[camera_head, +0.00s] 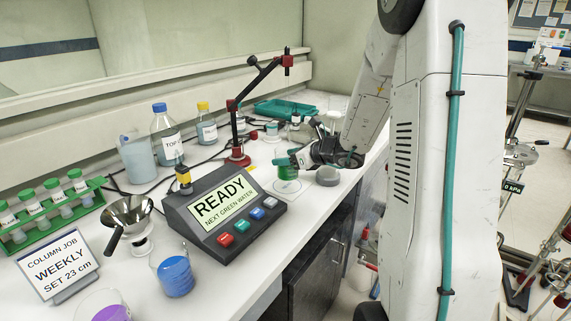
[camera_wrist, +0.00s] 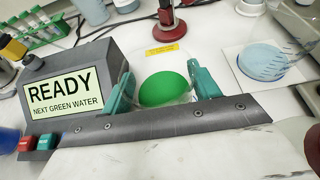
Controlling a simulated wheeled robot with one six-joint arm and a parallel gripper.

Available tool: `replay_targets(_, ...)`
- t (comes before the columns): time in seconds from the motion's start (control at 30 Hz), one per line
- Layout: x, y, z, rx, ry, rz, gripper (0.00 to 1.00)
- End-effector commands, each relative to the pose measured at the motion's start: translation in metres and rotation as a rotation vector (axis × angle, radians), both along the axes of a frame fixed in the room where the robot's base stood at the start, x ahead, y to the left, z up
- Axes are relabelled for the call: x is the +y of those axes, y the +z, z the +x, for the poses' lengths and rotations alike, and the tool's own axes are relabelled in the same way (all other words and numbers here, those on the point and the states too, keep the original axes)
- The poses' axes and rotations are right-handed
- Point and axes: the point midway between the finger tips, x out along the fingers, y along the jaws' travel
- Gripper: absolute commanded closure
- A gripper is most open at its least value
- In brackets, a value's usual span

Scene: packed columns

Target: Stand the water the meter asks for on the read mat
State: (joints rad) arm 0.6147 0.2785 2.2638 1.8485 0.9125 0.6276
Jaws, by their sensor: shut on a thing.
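The meter (camera_head: 222,210) shows "READY" and "NEXT GREEN WATER" on its screen, which also reads clearly in the wrist view (camera_wrist: 63,100). My gripper (camera_head: 290,163) is shut on a beaker of green water (camera_head: 288,186). In the wrist view the green water (camera_wrist: 165,89) sits between the teal fingers, right of the meter. The beaker is over a pale square (camera_head: 283,205) on the bench, which may be the read mat. Whether its base touches is not clear. A yellow label (camera_wrist: 162,49) lies just behind the beaker.
A beaker of blue water (camera_head: 174,277) and one of purple (camera_head: 110,313) stand in front. A red-based stand (camera_head: 237,160) rises behind. In the wrist view a pale-blue vessel (camera_wrist: 262,58) stands on a white square.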

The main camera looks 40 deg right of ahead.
Motion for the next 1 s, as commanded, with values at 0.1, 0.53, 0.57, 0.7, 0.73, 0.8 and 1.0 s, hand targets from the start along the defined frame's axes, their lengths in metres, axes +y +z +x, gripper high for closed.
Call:
replay_targets(0.1,-0.002,-0.008,0.004,0.003,0.001,0.003,0.68)
replay_targets(0.53,-0.006,-0.036,0.002,-0.001,-0.005,-0.001,0.68)
replay_targets(0.57,-0.006,-0.036,0.002,-0.001,-0.005,-0.001,0.68)
replay_targets(0.7,-0.006,-0.039,0.002,0.0,-0.004,0.0,0.3)
replay_targets(0.73,-0.006,-0.039,0.002,0.0,-0.004,0.0,0.22)
replay_targets(0.8,-0.006,-0.039,0.002,0.0,-0.004,-0.001,0.17)
replay_targets(1.0,-0.006,-0.039,0.002,0.0,-0.004,-0.001,0.17)
